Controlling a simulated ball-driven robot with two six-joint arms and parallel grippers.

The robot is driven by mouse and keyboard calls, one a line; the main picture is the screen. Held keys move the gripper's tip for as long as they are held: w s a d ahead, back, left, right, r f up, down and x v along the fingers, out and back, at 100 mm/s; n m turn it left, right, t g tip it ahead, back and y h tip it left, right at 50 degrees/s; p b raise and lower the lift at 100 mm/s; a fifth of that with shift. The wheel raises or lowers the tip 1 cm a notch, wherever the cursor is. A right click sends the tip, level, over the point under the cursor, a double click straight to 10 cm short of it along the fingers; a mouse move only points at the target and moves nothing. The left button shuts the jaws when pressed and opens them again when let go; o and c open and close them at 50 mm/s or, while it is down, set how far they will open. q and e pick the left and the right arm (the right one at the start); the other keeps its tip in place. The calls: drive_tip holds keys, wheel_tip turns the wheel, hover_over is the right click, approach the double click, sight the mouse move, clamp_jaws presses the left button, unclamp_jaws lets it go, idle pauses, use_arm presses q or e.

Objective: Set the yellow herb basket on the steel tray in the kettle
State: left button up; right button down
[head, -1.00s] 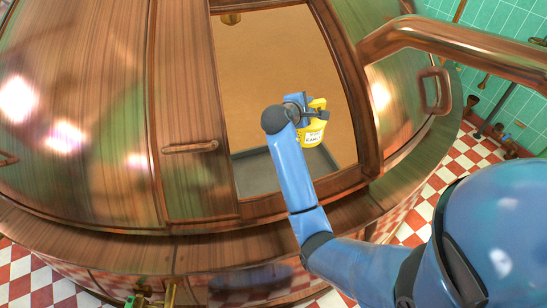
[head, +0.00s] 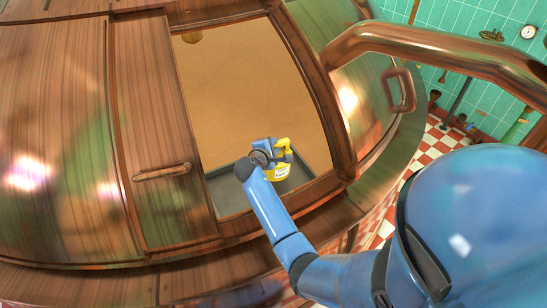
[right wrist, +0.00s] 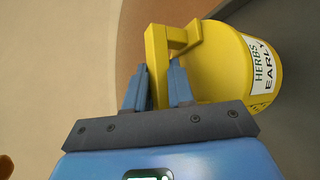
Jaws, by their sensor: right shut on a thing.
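The yellow herb basket (head: 279,173) has a white label and a top handle. In the right wrist view the basket (right wrist: 215,65) lies sideways in the picture, its label reading "HERBS EARLY". My right gripper (head: 276,149) reaches through the kettle's opening and is shut on the basket's handle; its fingers (right wrist: 160,75) sit either side of the handle in the right wrist view. The grey steel tray (head: 232,200) lies inside the kettle, just within the opening. The basket overlaps the tray's right part in the head view; I cannot tell whether it touches. My left gripper is out of view.
The copper kettle (head: 70,120) has a panel with a handle (head: 162,172) left of the opening. The opening's frame (head: 318,85) runs close to my arm. A thick copper pipe (head: 440,45) crosses at the right. The tray's left part is bare.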

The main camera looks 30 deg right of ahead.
drive_tip(key=shift+f, duration=2.65)
drive_tip(key=c, duration=1)
unclamp_jaws()
drive_tip(key=shift+f, duration=0.1)
drive_tip(key=shift+s+a, duration=0.1)
drive_tip(key=shift+a, duration=0.05)
drive_tip(key=b+v, duration=0.1)
drive_tip(key=v, duration=1)
drive_tip(key=shift+s+a+r, duration=0.25)
